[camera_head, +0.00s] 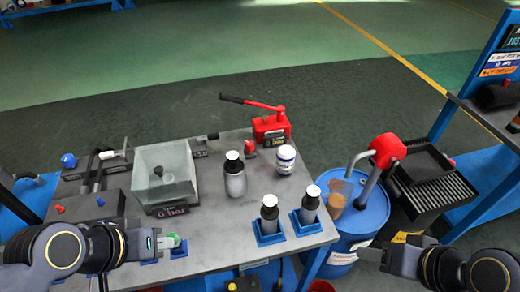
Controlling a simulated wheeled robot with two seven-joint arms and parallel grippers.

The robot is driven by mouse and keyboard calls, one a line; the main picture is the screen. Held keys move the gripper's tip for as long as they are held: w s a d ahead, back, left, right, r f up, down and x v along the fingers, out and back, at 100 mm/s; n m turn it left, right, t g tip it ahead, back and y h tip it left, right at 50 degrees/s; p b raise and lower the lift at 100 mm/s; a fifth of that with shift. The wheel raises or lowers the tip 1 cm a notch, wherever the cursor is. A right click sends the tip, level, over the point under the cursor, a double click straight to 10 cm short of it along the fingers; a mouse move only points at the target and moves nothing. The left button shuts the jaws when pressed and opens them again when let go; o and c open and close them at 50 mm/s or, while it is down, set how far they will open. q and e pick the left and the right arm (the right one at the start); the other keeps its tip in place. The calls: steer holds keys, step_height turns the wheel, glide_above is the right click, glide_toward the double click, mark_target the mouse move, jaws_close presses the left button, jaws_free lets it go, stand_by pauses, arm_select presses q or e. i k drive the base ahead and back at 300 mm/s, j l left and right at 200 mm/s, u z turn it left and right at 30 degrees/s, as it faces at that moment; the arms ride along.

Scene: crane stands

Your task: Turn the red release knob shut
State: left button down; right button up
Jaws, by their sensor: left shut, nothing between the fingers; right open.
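A red hand pump (271,127) with a long black-gripped lever (245,101) stands at the back right of the grey workbench (215,220). A small red knob (250,147) shows at its lower left front; whether it is turned open or shut is too small to tell. My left gripper (172,244) is shut and empty over the front left of the bench, well short of the pump. My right gripper (371,255) is open and empty, off the bench's right side near the blue drum.
A clear box (167,177) with a display stands left on the bench. A blue drum (356,215) with a red-topped pump stands right.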

mark_target(249, 147)
steer(key=l, duration=0.5)
steer(key=i+l+u, duration=0.1)
steer(key=u, duration=1.85)
